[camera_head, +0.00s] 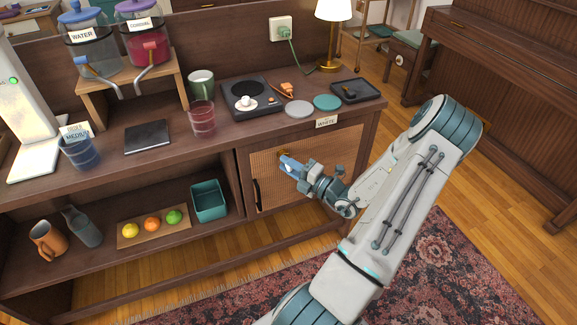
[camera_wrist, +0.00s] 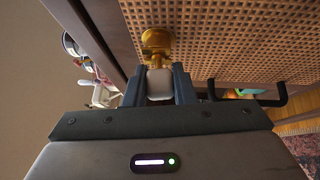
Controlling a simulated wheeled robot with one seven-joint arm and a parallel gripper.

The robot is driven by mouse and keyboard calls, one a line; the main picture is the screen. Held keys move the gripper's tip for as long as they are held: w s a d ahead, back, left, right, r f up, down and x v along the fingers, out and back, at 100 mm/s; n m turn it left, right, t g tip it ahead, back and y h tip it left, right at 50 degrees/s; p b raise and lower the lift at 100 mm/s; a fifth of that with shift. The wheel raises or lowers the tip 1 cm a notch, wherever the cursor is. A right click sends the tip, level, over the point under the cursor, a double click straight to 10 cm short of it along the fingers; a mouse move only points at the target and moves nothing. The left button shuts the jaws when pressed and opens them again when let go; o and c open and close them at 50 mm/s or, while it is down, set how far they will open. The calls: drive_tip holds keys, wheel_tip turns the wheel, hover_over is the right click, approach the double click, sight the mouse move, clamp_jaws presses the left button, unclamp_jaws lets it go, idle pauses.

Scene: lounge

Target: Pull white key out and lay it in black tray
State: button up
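The white key (camera_wrist: 159,83) is between my gripper's fingers (camera_wrist: 160,88) in the wrist view, with a finger pressed to each side. Its far end meets the brass lock (camera_wrist: 157,42) on the woven cabinet door. How deep its shaft sits is hidden. In the head view my gripper (camera_head: 290,166) is at the upper left of the door (camera_head: 312,168), and covers most of the key. The black tray (camera_head: 372,98) lies on the cabinet top at the right end, with a small dark item in it.
A card reading WHITE (camera_head: 326,122) stands at the top's front edge. Grey (camera_head: 299,109) and teal (camera_head: 327,102) discs lie left of the tray, and a lamp (camera_head: 329,55) stands behind it. A black door handle (camera_head: 257,193) hangs below left of my gripper.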

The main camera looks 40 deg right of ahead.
drive_tip(key=shift+s+a+p, duration=0.1)
drive_tip(key=shift+s+p, duration=0.2)
drive_tip(key=shift+s, duration=0.1)
clamp_jaws()
drive_tip(key=shift+s, duration=0.4)
drive_tip(key=shift+s+a+p, duration=0.3)
drive_tip(key=shift+s+p, duration=0.45)
drive_tip(key=shift+s, duration=0.2)
drive_tip(key=s, duration=0.2)
drive_tip(key=s+a+p, duration=0.1)
drive_tip(key=shift+s, duration=0.4)
idle(0.4)
drive_tip(key=w+a+r+m+h+p, duration=0.1)
drive_tip(key=w+a+h+p, duration=0.1)
drive_tip(key=a, duration=0.5)
drive_tip(key=w+a+r+m+h+p, duration=0.1)
drive_tip(key=w+a+r+h+p, duration=0.1)
drive_tip(key=a, duration=0.6)
drive_tip(key=w+a+r+m+t+h+p, duration=0.1)
drive_tip(key=w+a+r+h+p, duration=0.1)
drive_tip(key=w+a+p, duration=0.2)
drive_tip(key=w+a, duration=0.2)
drive_tip(key=a, duration=0.1)
drive_tip(key=shift+a+m+p, duration=0.3)
drive_tip(key=shift+a+p, duration=0.05)
drive_tip(key=shift+a, duration=0.05)
